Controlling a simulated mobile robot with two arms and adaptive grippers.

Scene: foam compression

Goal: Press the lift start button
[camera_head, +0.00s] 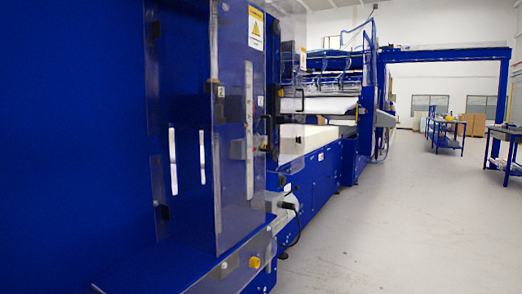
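Neither of my grippers is in view. I cannot make out a button that is clearly the lift start button. A blue machine (75,120) fills the left side, very close. A small yellow round knob or button (254,262) sits on the metal edge at the machine's lower front; its function cannot be told. A clear guard door (232,150) with a pale vertical strip stands above this edge. A yellow warning sign (256,28) is on the machine's upper part.
A cream foam block (305,138) lies on the machine line further back. A black cable (296,222) hangs by the machine's side. The grey floor (400,235) to the right is clear. Blue workbenches (447,138) and cardboard boxes (473,123) stand at the far right.

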